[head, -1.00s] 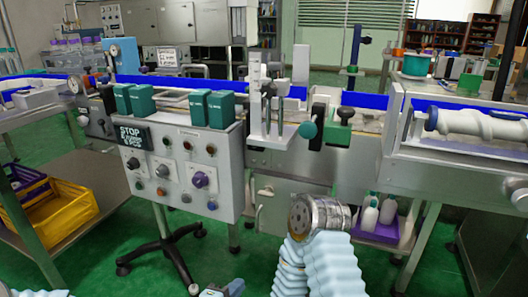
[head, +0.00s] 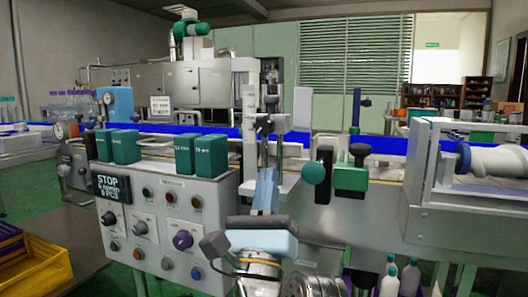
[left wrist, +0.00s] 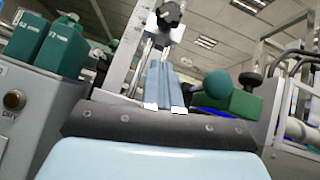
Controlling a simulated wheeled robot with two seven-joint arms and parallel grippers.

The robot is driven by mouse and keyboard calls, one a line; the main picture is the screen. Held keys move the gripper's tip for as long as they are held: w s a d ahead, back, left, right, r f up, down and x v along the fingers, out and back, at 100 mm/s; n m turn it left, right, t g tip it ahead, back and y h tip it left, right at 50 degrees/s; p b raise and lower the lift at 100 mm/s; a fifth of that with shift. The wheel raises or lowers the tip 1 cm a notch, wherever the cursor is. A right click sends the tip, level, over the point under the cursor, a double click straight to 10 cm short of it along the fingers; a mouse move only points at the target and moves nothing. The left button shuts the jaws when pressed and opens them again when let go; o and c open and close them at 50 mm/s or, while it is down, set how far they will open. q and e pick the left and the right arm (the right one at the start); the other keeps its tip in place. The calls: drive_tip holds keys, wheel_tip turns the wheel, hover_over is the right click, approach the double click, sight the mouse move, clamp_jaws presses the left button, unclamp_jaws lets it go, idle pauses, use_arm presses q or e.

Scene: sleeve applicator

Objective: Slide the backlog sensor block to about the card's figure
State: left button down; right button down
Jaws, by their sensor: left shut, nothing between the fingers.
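The likely sensor block is a green block (head: 351,177) with a black knob on the conveyor's front side; I cannot be sure it is the backlog sensor. It also shows in the left wrist view (left wrist: 232,100). A black plate and a green ball knob stand just left of it. A small white card (head: 161,107) stands behind the control box, its text too small to read surely. My left gripper (head: 266,188) points up, its pale blue fingers together and empty, left of the green block. The fingers also show in the left wrist view (left wrist: 165,92). My right gripper is out of view.
A control box (head: 165,222) with knobs and a black STOP sign (head: 111,196) stands left of my gripper. Several green labelled blocks (head: 197,156) sit on top. A post with a black knob (head: 264,124) rises behind the fingers. A clear-sided frame (head: 420,195) stands right.

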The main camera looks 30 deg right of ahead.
use_arm(q)
drive_tip(key=r, duration=0.2)
drive_tip(key=w+r, duration=0.1)
drive_tip(key=r, duration=0.1)
drive_tip(key=shift+a+r+p, duration=0.1)
drive_tip(key=shift+r+p, duration=0.1)
drive_tip(key=shift+p, duration=0.15)
drive_tip(key=shift+r+b, duration=0.6)
drive_tip(key=shift+r, duration=0.25)
